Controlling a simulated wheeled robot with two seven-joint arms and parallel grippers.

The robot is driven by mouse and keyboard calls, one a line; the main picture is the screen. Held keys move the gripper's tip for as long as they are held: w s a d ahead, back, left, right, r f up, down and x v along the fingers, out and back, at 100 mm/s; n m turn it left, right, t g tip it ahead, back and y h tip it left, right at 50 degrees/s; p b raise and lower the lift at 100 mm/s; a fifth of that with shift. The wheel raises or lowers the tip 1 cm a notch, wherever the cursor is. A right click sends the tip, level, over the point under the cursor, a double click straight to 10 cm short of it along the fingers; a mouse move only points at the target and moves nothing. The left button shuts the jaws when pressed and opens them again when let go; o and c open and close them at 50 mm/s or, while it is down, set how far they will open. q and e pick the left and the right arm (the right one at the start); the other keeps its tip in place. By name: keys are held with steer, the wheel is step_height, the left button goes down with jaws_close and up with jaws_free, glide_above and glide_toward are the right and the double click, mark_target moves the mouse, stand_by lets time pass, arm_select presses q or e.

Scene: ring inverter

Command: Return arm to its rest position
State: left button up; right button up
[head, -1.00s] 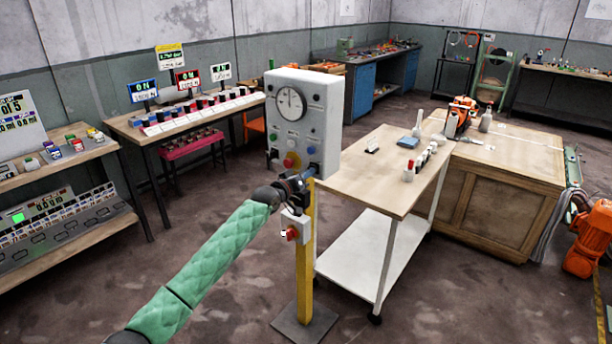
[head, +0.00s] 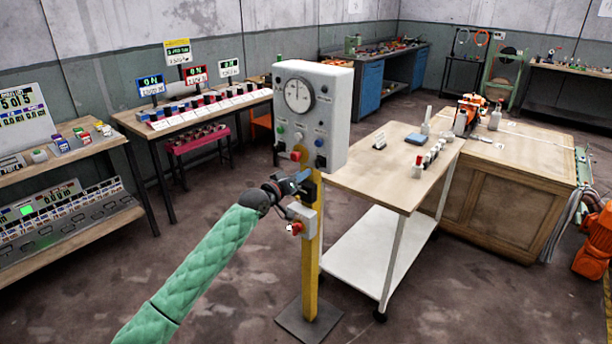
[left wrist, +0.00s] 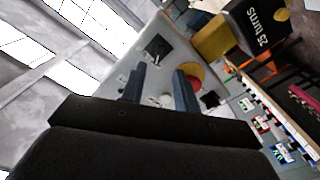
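A light grey control box (head: 335,105) stands on a yellow post (head: 310,265). It has a round gauge (head: 299,95), a red button (head: 296,156) and several other knobs. A smaller grey box (head: 308,219) with a red knob (head: 295,228) sits lower on the post. My left gripper (head: 301,180), on a green-sleeved arm, is in front of the post, just below the control box face. In the left wrist view its two fingers (left wrist: 158,88) are apart, with the box face behind them and no object clearly held. My right gripper is not in view.
A white-framed table (head: 390,168) with small items stands right of the post, beside a wooden cabinet (head: 505,205). A bench with displays (head: 140,120) and a shelf unit (head: 70,225) stand at left. Floor is clear left of the post.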

arm_select(q)
steer(key=shift+s+a, duration=0.3)
steer(key=shift+s, duration=0.1)
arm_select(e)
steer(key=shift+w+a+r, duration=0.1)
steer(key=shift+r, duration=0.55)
arm_select(q)
steer(key=s+a+f+m+g+y, duration=0.1)
steer(key=s+a+f+g+y, duration=0.35)
steer(key=s+f, duration=0.85)
steer(key=s+a+f+m+g+y, duration=0.15)
steer(key=s+a+f+y, duration=0.5)
steer(key=s+f, duration=0.7)
steer(key=s+f+g, duration=0.2)
steer(key=s+f, duration=0.6)
steer(key=s, duration=0.3)
steer(key=s+f+n+g, duration=0.1)
steer(key=s+f+g, duration=0.1)
steer(key=s+f, duration=0.6)
steer(key=s+f+n+g+h, duration=0.1)
steer(key=s+f+g, duration=0.1)
steer(key=s+f, duration=0.7)
steer(key=s, duration=0.7)
steer(key=shift+g, duration=0.4)
